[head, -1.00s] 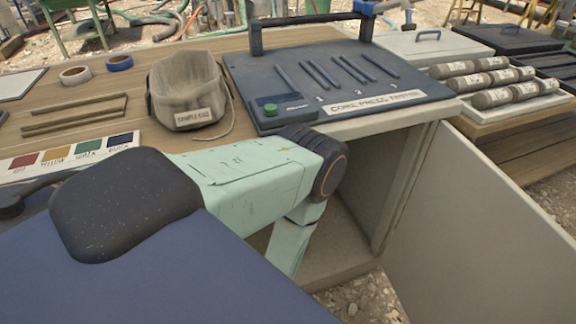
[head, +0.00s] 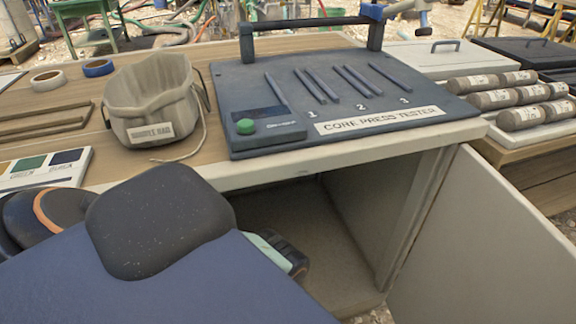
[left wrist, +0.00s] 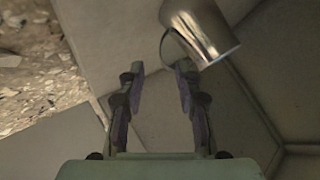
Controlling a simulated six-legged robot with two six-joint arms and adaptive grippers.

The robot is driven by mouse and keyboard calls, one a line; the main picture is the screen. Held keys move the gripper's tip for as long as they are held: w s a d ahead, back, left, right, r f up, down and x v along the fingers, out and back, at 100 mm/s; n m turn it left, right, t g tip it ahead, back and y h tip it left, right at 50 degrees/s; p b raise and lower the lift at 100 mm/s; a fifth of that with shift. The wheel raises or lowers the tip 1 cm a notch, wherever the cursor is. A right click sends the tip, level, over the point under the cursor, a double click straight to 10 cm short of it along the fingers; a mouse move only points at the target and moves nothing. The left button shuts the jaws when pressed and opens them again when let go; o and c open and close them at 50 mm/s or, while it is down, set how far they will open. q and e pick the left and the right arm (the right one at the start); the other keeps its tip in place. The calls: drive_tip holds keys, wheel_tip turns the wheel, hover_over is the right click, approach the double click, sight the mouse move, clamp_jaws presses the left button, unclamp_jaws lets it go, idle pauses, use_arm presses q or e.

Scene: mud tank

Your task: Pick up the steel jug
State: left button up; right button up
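The steel jug (left wrist: 207,27) shows at the top of the left wrist view, shiny and cylindrical, with a thin curved handle on its left side. Its far end is cut off by the frame. My left gripper (left wrist: 160,72) is open, and nothing is held between its fingers. The right-hand fingertip is close to the handle and the jug's lower edge; I cannot tell whether they touch. In the head view the jug and my left gripper are hidden, with my left arm reaching into the open cabinet (head: 330,240). My right gripper is not in view.
The open cabinet door (head: 490,235) stands at the right. On the counter above are the core press tester (head: 240,90), a sample bag (head: 150,100) and tape rolls (head: 98,68). Core samples (head: 500,98) lie on a rack at the right. Cabinet walls enclose the jug.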

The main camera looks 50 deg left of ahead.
use_arm(q)
drive_tip(key=b+x, duration=0.2)
drive_tip(key=x, duration=0.2)
drive_tip(key=shift+s+a+f+b, duration=0.1)
drive_tip(key=shift+s+b, duration=0.05)
drive_tip(key=shift+b, duration=0.15)
drive_tip(key=shift+w+a+f+b, duration=0.3)
drive_tip(key=shift+w+b, duration=0.1)
drive_tip(key=shift+w, duration=0.15)
drive_tip(key=shift+c, duration=0.2)
clamp_jaws()
drive_tip(key=shift+w+r, duration=0.1)
drive_tip(key=shift+w, duration=0.05)
